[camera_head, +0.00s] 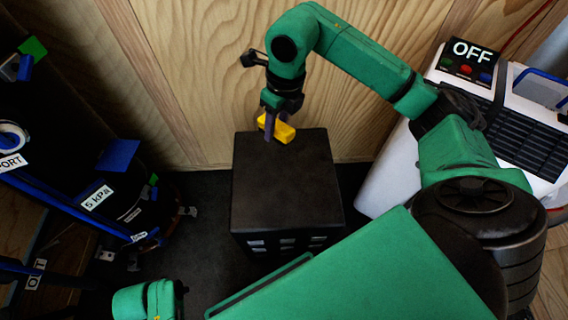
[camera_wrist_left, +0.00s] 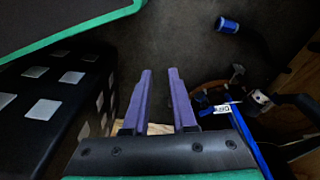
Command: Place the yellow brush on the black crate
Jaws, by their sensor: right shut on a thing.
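The yellow brush (camera_head: 280,129) is between the purple fingers of my right gripper (camera_head: 270,127), at the far edge of the black crate's top. I cannot tell if it touches the crate. The black crate (camera_head: 288,185) stands upright on the dark floor, its flat top otherwise bare. Its side with pale squares also shows at the left of the left wrist view (camera_wrist_left: 62,97). My left gripper (camera_wrist_left: 160,72) points down toward the floor beside the crate, its two purple fingers apart with nothing between them.
A wooden wall (camera_head: 215,60) stands behind the crate. A blue cylinder (camera_wrist_left: 228,25) lies on the floor.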

